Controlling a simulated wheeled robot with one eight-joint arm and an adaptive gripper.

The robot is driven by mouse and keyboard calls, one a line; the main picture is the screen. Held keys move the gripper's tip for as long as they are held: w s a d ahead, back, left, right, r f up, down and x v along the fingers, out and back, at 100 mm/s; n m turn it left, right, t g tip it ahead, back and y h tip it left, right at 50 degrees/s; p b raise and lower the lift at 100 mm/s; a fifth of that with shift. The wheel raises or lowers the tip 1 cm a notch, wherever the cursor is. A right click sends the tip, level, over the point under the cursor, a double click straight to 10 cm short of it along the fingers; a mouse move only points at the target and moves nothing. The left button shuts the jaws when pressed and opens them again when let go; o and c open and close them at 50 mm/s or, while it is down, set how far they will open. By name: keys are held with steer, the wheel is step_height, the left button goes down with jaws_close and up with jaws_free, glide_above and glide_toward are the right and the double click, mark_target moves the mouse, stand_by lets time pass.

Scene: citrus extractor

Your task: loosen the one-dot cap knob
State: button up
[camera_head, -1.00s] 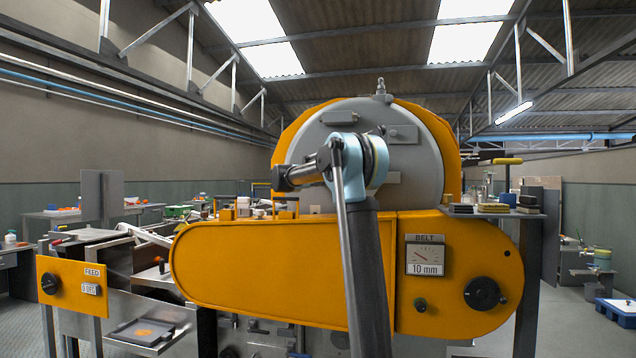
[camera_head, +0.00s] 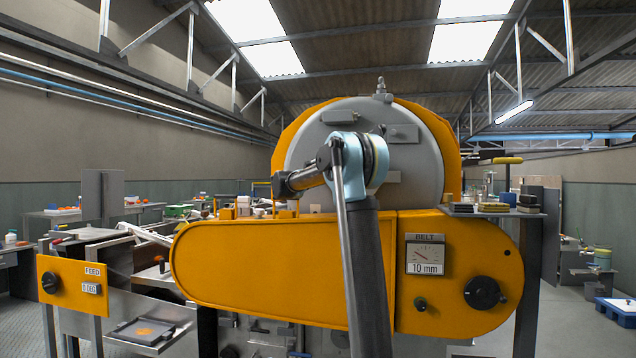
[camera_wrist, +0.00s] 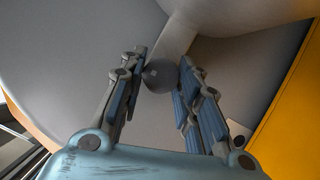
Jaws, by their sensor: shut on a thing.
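In the wrist view a dark grey round knob (camera_wrist: 158,76) with one small pale speck on its face sits at the end of a light grey stem. It shows between the fingertips of my gripper (camera_wrist: 161,72), which is shut on it. The fingers have blue pads, one on each side of the knob. The left fingertip lies close against the knob's edge; a narrow gap seems to show at the right. In the head view my arm covers the middle of the machine's grey round cover (camera_head: 425,165), and neither the gripper nor the knob can be made out there.
The orange belt housing (camera_head: 260,270) runs across the front, with a BELT gauge (camera_head: 425,256) and a black dial (camera_head: 482,293). A FEED panel (camera_head: 72,288) stands at left. A shelf (camera_head: 500,212) with small items is at right. An orange surface (camera_wrist: 290,110) borders the wrist view.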

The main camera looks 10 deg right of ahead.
steer(key=o, duration=1.1)
steer(key=shift+w+a+f, duration=0.1)
steer(key=shift+w+f, duration=0.05)
steer(key=v, duration=1.2)
steer(key=shift+f, duration=0.1)
